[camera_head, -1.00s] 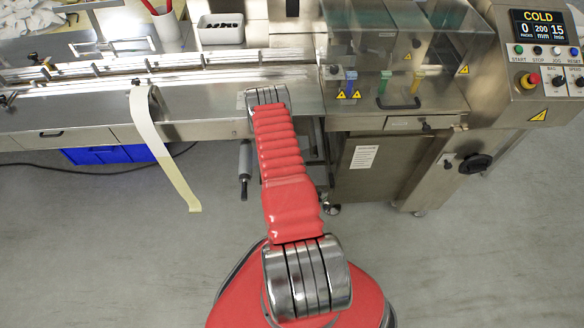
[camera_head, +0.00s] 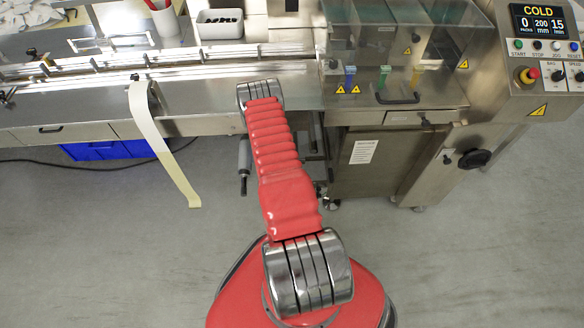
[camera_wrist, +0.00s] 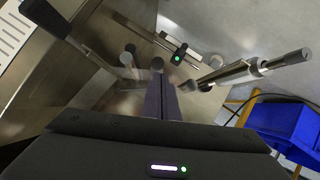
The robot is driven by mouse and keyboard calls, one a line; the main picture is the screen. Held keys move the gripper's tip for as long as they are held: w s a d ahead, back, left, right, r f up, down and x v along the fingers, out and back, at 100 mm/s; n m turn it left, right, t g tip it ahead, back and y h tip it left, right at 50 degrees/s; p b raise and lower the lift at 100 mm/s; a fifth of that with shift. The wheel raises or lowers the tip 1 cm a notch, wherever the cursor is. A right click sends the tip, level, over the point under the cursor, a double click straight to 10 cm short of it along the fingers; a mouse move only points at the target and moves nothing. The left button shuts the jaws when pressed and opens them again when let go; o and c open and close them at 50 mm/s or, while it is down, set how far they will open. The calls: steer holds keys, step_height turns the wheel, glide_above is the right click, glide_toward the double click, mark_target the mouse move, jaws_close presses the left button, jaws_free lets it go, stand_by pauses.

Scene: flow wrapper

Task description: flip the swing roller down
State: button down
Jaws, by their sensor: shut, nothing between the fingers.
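The swing roller (camera_head: 244,160) is a grey cylinder with a dark lower end. It hangs below the front edge of the machine bench, just left of my arm. In the wrist view, what looks like the same roller (camera_wrist: 235,73) runs out to the right as a pale metal cylinder with a thinner rod and dark tip. My gripper (camera_wrist: 161,82) shows at the centre of the wrist view, its dark fingers together and empty. The fingertips are left of the roller; I cannot tell whether they touch anything. In the head view my gripper is hidden beyond my red arm.
A small black part with a green light (camera_wrist: 179,55) sits beyond the fingers. Blue bins (camera_wrist: 285,128) are at the right. A pale film strip (camera_head: 160,145) hangs from the bench. The machine cabinet (camera_head: 375,170) stands right of my arm. The floor in front is clear.

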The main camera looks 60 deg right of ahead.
steer(key=v, duration=0.3)
steer(key=w+v, duration=0.1)
steer(key=v, duration=0.1)
steer(key=shift+s+a+r, duration=0.2)
steer(key=shift+a+r, duration=0.1)
steer(key=shift+r, duration=0.15)
steer(key=shift+f, duration=0.1)
